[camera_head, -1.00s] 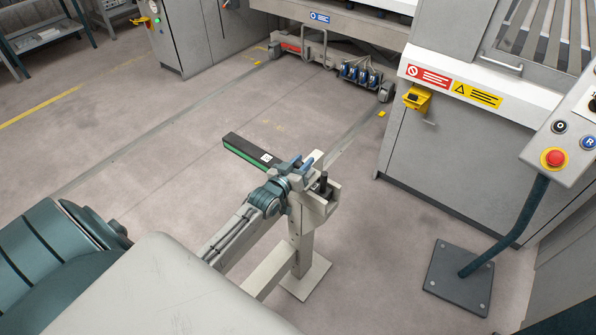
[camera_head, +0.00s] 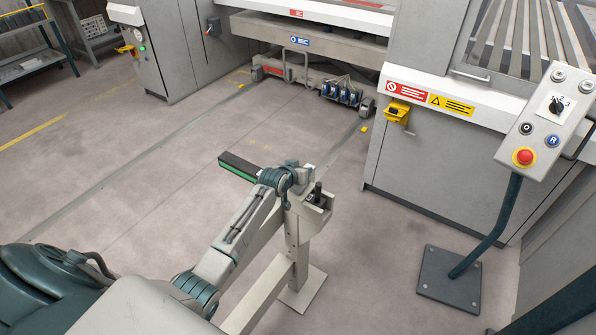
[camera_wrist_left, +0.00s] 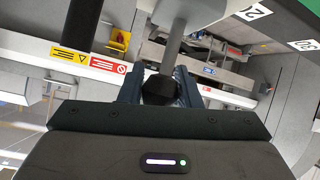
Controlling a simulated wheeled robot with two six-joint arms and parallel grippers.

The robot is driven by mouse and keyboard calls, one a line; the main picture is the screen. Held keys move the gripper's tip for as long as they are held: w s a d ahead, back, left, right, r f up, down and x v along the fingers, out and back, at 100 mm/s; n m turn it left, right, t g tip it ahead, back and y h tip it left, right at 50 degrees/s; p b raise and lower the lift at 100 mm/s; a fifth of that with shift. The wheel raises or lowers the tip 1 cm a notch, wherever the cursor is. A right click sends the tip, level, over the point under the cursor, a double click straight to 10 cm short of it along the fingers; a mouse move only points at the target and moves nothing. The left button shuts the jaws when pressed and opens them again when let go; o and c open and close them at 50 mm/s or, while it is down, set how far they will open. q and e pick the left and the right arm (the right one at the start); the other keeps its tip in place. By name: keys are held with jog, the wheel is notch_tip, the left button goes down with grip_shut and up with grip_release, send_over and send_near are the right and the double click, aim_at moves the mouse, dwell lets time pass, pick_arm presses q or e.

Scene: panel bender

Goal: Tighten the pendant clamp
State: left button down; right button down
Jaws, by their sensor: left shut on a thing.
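My left gripper (camera_wrist_left: 158,92) is shut on a dark knob (camera_wrist_left: 158,86), with one finger on each side of it in the left wrist view. A pale grey rod or post stands just behind the knob. In the head view my left arm reaches to the top of a pale grey stand (camera_head: 291,235), and its wrist hides the fingers and the knob. A control pendant (camera_head: 545,122) with a red button stands apart at the right on a teal pole. I cannot make out a clamp on it. My right gripper is not in view.
A dark bar with a green edge (camera_head: 240,166) sticks out left of the stand top. A small black upright handle (camera_head: 318,189) stands to the right. A grey machine cabinet (camera_head: 425,165) is behind at the right. The floor left of the stand is clear.

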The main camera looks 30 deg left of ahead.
pick_arm(q)
jog(key=w+g+p, duration=0.1)
jog(key=g+p, duration=0.1)
jog(key=shift+w+g+p, duration=0.2)
jog(key=shift+g+p, duration=0.1)
jog(key=shift+p, duration=0.1)
jog(key=shift+w+f+g, duration=0.1)
jog(key=shift+w+g, duration=0.1)
jog(key=shift+g, duration=0.2)
jog(key=shift+w+f+g+p, duration=0.1)
jog(key=shift+f+g+p, duration=0.05)
jog(key=shift+g+p, duration=0.15)
jog(key=shift+w+d+f+g, duration=0.1)
jog(key=shift+w+f+g, duration=0.25)
jog(key=shift+g, duration=0.35)
jog(key=shift+f+g, duration=0.15)
jog(key=shift+g, duration=0.15)
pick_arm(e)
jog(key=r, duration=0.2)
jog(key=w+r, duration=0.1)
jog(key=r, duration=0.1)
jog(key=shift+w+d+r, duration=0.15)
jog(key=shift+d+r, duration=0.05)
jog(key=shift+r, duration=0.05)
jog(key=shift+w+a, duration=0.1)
pick_arm(q)
jog(key=c, duration=1.1)
grip_release()
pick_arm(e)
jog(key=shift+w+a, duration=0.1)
